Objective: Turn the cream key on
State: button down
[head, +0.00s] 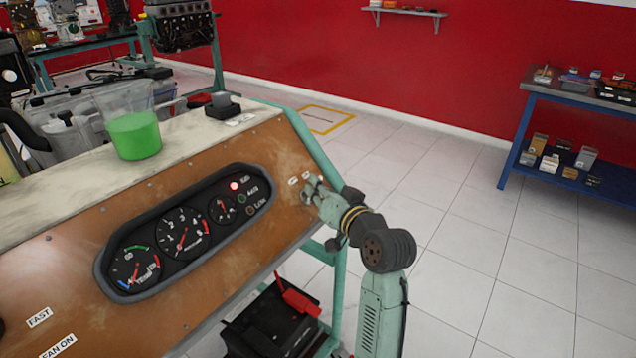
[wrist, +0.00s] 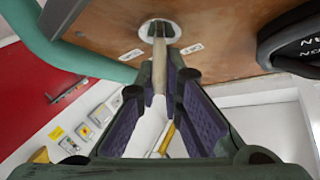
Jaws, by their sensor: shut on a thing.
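The cream key (wrist: 159,65) sits in a round switch on the brown panel, in the wrist view. My gripper (wrist: 160,85) reaches up to the panel with its two purple-padded fingers on either side of the key, shut on it. In the head view my gripper (head: 314,192) is at the right end of the brown panel (head: 240,200), and it hides the key there. Two small white labels flank the switch; their text is too small to read. A red lamp (head: 234,186) glows on the gauge cluster.
A beaker of green liquid (head: 134,133) and a small dark box (head: 222,107) stand on the trainer's top. A black battery with a red clamp (head: 297,300) sits below the panel. A blue shelf table (head: 575,110) stands far right. The tiled floor between is clear.

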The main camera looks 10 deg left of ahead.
dwell(0.3)
jog(key=c, duration=1.7)
grip_release()
jog(key=shift+d, duration=0.1)
jog(key=v, duration=1.2)
